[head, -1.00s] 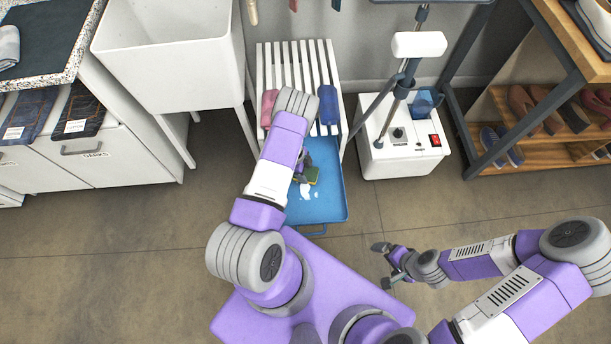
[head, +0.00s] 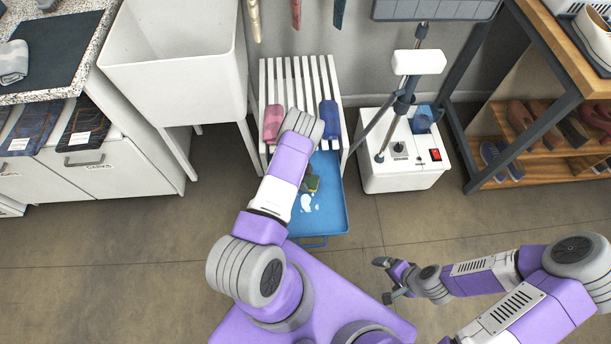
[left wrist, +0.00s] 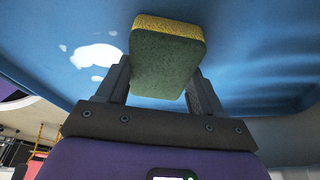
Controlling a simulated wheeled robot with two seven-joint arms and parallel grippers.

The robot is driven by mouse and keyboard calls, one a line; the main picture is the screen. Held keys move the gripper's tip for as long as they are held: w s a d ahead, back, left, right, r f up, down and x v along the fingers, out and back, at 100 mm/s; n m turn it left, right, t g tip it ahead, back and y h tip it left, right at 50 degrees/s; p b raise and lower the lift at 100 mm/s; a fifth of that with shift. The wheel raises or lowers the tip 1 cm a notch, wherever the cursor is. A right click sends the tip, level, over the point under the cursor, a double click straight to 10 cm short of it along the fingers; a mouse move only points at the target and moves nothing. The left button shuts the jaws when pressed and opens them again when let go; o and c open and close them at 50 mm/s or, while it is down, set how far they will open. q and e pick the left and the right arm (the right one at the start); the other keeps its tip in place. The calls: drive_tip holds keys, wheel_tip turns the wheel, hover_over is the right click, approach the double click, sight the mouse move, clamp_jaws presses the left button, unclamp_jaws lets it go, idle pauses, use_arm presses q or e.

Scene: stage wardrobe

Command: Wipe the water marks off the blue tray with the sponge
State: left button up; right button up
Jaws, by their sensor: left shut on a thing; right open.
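The blue tray (head: 330,215) sits low in front of the white slatted rack. White water marks (head: 308,203) show on its floor, and they also show in the left wrist view (left wrist: 95,55). My left gripper (left wrist: 165,88) is shut on the sponge (left wrist: 168,55), which has a green face and a yellow layer. The sponge (head: 312,183) is over the tray, just above the marks in the head view; I cannot tell if it touches the tray floor. My left arm hides part of the tray. My right gripper (head: 386,280) is open and empty over the floor, right of the tray.
The slatted rack (head: 299,95) holds a pink bundle (head: 272,122) and a blue bundle (head: 330,118). A white sink (head: 175,60) stands at left. A white steamer (head: 400,155) with a pole stands right of the tray. A shoe shelf (head: 540,155) is further right.

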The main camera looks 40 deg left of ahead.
use_arm(q)
drive_tip(key=shift+s+d+f+p, duration=0.15)
drive_tip(key=shift+s+d+p, duration=0.45)
drive_tip(key=shift+s+d, duration=0.45)
drive_tip(key=shift+s+d+p, duration=0.55)
drive_tip(key=shift+s, duration=0.25)
drive_tip(key=shift+s+d+p, duration=0.55)
drive_tip(key=shift+s, duration=0.25)
drive_tip(key=shift+w+r+p, duration=0.1)
drive_tip(key=shift+r+p, duration=0.25)
drive_tip(key=shift+r, duration=0.25)
drive_tip(key=shift+a+r+p, duration=0.1)
drive_tip(key=shift+r+p, duration=1.7)
drive_tip(key=shift+r, duration=0.75)
drive_tip(key=shift+r, duration=0.1)
wheel_tip(320, 180, up, 3)
drive_tip(key=shift+f+p, duration=0.1)
drive_tip(key=shift+p, duration=0.9)
